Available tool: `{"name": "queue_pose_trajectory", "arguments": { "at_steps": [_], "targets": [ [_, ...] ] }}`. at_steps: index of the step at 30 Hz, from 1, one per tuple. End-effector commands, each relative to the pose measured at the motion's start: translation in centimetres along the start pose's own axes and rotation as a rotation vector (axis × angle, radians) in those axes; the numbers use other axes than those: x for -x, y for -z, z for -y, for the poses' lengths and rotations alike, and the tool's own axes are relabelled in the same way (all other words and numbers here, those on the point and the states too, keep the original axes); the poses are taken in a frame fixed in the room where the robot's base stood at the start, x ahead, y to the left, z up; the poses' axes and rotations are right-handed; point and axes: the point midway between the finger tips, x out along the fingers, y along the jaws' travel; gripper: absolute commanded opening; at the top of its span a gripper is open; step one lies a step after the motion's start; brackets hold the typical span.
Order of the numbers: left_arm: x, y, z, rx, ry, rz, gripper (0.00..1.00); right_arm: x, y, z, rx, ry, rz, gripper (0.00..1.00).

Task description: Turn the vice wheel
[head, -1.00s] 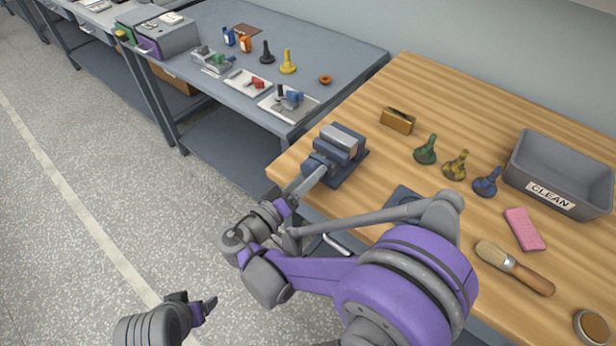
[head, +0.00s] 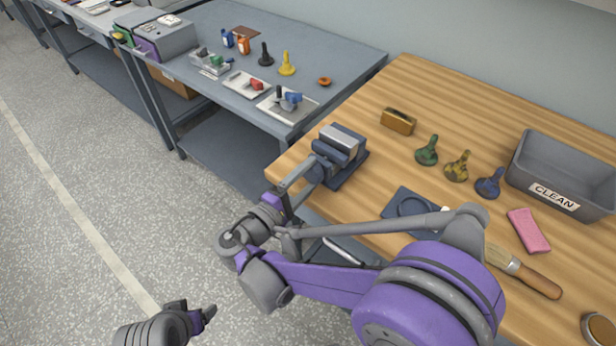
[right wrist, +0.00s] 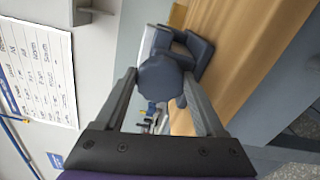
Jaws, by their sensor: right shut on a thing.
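The blue-grey vice (head: 342,146) stands at the near left corner of the wooden bench. Its dark wheel (right wrist: 162,80) faces my right wrist camera and sits between the two fingers. My right gripper (right wrist: 160,88) is shut on the wheel, one finger on each side. In the head view the right gripper (head: 298,174) reaches the vice's near side, and its fingers partly hide the wheel. My left gripper (head: 207,313) hangs low over the floor, away from the bench; its jaw opening is unclear.
On the wooden bench (head: 410,75) are a brass-coloured block (head: 398,121), several coloured knobbed pieces, a grey CLEAN bin (head: 552,198), a pink sponge (head: 528,230) and a brush (head: 535,278). A blue plate (head: 405,203) lies partly behind my right arm.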

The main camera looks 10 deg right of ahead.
Motion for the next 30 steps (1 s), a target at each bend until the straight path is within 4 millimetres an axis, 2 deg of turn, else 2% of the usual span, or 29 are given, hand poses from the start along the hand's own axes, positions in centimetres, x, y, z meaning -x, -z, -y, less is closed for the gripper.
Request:
{"name": "queue_pose_trajectory", "arguments": {
  "at_steps": [18,30],
  "targets": [
    [-0.7,-0.38,0.0,0.0,0.0,0.003,0.77,-0.06,0.03,-0.29,0.565,-0.003,0.003,0.16],
    [-0.91,-0.49,0.0,0.0,0.0,0.003,0.77,-0.06,0.08,-0.38,0.782,-0.003,0.003,0.16]
  ]
}}
